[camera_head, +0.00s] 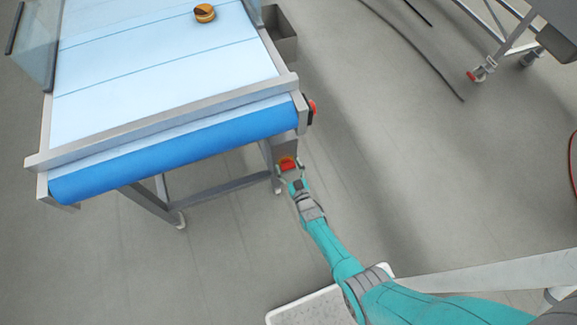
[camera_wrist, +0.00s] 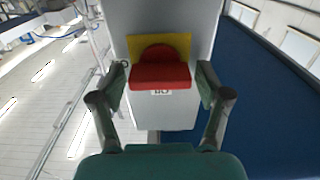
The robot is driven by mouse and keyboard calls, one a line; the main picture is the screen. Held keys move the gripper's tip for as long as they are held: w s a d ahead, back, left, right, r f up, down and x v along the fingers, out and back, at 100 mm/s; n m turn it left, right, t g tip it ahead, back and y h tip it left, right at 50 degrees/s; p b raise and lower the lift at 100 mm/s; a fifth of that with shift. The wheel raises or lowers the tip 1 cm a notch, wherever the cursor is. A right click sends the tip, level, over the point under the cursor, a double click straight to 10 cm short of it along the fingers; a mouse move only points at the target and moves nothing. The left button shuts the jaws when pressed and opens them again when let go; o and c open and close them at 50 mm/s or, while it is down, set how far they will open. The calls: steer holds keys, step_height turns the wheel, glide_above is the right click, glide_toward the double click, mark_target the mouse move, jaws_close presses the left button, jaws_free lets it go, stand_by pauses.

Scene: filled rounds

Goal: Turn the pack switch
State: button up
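The pack switch is a red knob (camera_wrist: 160,76) on a yellow plate (camera_wrist: 183,42), mounted on a grey box (camera_wrist: 165,112) with a small, unreadable label under the knob. In the head view the red knob (camera_head: 288,165) shows at the conveyor's near right corner, below the blue roller end. My gripper (camera_wrist: 162,86) is open, with one finger on each side of the knob and a narrow gap visible on both sides. In the head view my gripper (camera_head: 291,177) is right at the knob; contact there cannot be told.
The conveyor (camera_head: 165,60) with a blue roller end (camera_head: 175,155) stands at upper left. A round orange-brown item (camera_head: 204,13) lies on its belt. A second red button (camera_head: 312,111) sits at the roller's right end. A grey bin (camera_head: 282,45) is beside the conveyor.

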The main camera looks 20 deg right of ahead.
steer(key=c, duration=0.8)
steer(key=shift+o, duration=0.2)
steer(key=shift+a+n, duration=0.15)
steer(key=shift+n, duration=2.65)
steer(key=o, duration=1.2)
steer(key=shift+c, duration=0.2)
